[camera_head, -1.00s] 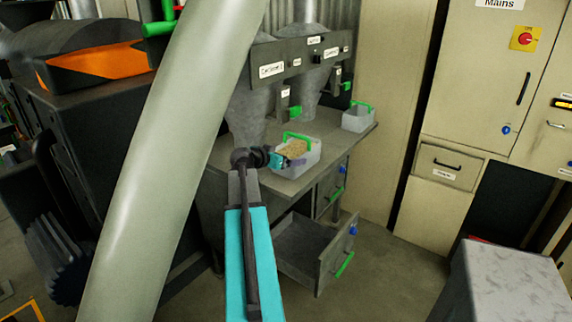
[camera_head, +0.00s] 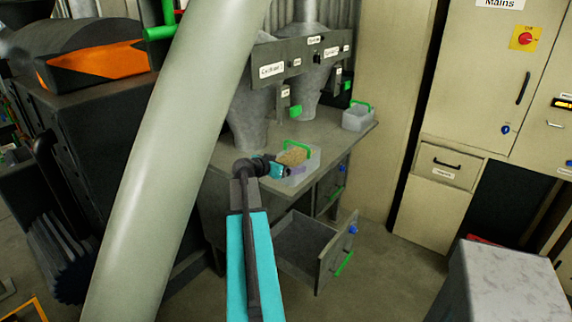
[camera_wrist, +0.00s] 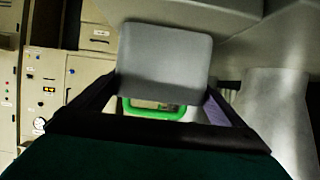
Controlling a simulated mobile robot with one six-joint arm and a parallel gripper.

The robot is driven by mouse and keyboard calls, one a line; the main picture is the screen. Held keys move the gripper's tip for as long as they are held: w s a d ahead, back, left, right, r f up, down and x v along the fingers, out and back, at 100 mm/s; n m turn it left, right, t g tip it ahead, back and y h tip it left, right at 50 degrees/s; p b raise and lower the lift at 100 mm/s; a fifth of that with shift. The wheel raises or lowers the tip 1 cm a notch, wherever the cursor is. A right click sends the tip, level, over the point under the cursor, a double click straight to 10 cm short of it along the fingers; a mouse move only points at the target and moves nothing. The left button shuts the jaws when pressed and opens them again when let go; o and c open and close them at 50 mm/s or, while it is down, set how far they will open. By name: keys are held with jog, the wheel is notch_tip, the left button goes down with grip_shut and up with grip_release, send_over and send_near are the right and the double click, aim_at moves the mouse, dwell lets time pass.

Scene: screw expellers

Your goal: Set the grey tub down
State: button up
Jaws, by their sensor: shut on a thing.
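The grey tub (camera_head: 306,173) holds brown grain and has a green handle (camera_head: 298,147). It is at the front edge of the bench in the head view, below the hoppers. My gripper (camera_head: 288,171) is shut on its near left side. In the wrist view my gripper's fingers (camera_wrist: 160,103) flank a green handle, with a grey panel (camera_wrist: 165,60) just beyond. I cannot tell whether the tub's base touches the bench top.
The grey bench (camera_head: 330,137) has free room right of the tub. A second tub (camera_head: 357,119) with a green handle stands at its back right. An open drawer (camera_head: 305,245) juts out below. Two hoppers (camera_head: 249,122) hang close behind the tub.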

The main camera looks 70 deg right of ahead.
jog(key=shift+f, duration=0.1)
jog(key=o, duration=0.9)
jog(key=b+v, duration=0.2)
jog(key=v, duration=1)
jog(key=shift+b, duration=0.35)
